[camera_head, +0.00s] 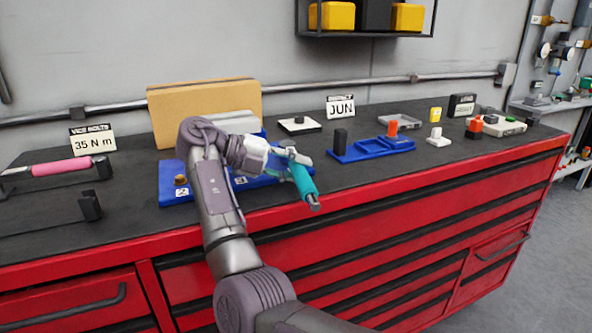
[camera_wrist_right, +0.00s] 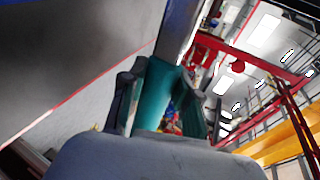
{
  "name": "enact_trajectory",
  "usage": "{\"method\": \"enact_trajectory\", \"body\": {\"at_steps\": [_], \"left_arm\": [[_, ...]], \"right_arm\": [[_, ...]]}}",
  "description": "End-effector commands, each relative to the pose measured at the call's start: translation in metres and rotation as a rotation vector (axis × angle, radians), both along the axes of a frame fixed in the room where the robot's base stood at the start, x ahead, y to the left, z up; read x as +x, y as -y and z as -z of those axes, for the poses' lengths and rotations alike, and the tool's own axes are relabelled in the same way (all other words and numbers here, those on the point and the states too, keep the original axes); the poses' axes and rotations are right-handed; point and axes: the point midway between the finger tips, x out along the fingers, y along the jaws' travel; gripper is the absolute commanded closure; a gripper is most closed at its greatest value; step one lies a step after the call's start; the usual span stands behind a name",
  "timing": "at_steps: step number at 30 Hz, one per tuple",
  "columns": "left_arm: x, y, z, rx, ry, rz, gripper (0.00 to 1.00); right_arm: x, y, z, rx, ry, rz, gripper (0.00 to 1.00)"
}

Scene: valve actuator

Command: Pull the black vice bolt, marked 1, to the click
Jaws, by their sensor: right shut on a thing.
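A blue vice base (camera_head: 172,170) sits on the bench, partly covered by my right arm. A label reading 2 (camera_head: 181,192) and a brass-coloured bolt head (camera_head: 180,180) show at its left. A second label (camera_head: 240,180) shows farther right, too small to read surely. The black bolt is not distinguishable; my arm and gripper cover that area. My right gripper (camera_head: 288,160) is shut on a teal-handled tool (camera_head: 304,183), whose grey end points toward the bench's front edge. The teal handle (camera_wrist_right: 155,92) also shows between the fingers in the right wrist view. My left gripper is not in view.
A pink-handled tool (camera_head: 66,167) and a sign reading 35 N m (camera_head: 92,140) stand at the left. A cardboard-coloured box (camera_head: 203,105) is behind the vice. A blue tray (camera_head: 371,148) and several small parts are at the right. The red cabinet's front (camera_head: 400,225) lies below.

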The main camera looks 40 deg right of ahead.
Motion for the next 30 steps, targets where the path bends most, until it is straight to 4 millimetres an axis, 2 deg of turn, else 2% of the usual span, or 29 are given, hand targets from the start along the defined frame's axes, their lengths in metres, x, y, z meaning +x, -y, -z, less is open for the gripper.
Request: {"method": "enact_trajectory", "body": {"at_steps": [30], "left_arm": [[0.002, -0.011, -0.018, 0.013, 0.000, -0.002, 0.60]], "right_arm": [[0.000, -0.001, -0.038, -0.002, 0.001, -0.002, 1.00]]}}
